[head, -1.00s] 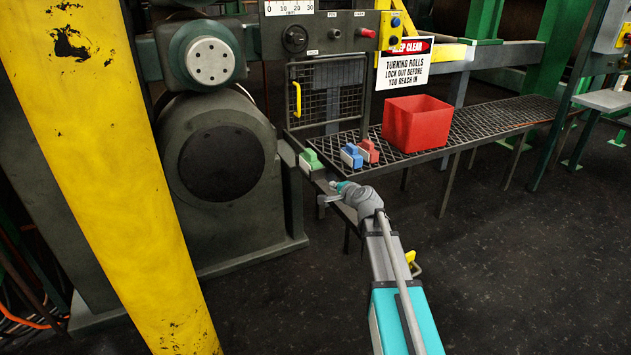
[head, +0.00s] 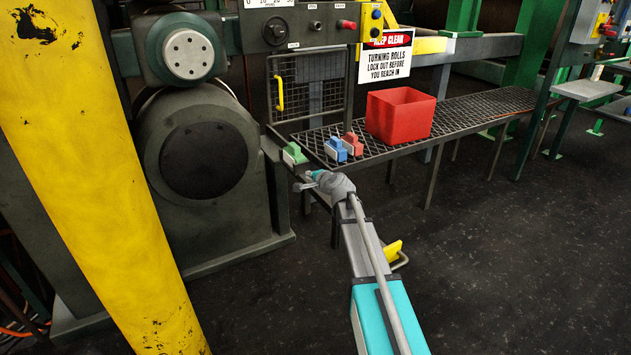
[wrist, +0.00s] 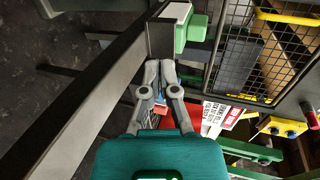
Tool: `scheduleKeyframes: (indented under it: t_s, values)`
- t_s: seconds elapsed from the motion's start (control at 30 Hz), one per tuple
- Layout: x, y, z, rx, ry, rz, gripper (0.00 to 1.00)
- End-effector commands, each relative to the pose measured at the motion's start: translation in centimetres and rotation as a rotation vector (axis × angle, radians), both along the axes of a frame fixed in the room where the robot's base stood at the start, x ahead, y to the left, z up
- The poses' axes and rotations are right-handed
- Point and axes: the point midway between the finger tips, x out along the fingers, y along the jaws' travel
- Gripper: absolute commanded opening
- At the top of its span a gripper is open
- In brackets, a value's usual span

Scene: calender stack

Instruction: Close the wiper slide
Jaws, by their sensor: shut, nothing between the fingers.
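A green block (head: 294,153) with a pale front sits at the left end of the mesh walkway, beside the dark machine housing. It also shows in the wrist view (wrist: 196,32), at the end of a dark rail (wrist: 92,92). I cannot tell from any label which part is the wiper slide. My gripper (wrist: 160,66) is shut and empty, its fingertips just short of the rail's end and the green block. I cannot tell whether they touch. In the head view my gripper (head: 308,180) is small, just below the green block, partly hidden by my wrist.
A blue block (head: 336,149) and a red block (head: 352,144) stand right of the green one. A red bin (head: 400,115) sits on the mesh walkway (head: 470,119). A mesh guard with a yellow handle (head: 280,93) stands behind. A yellow post (head: 95,170) fills the left.

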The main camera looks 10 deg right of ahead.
Motion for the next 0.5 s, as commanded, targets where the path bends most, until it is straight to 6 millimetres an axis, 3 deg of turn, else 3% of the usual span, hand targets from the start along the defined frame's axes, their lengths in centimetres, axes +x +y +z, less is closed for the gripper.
scheduleKeyframes:
  t_s: [0.27, 0.5]
  values:
    - [4.3, 1.3, -1.5, -0.001, 0.0, 0.0, 0.0]
    - [6.7, 2.2, -1.2, -0.001, 0.0, 0.001, 0.0]
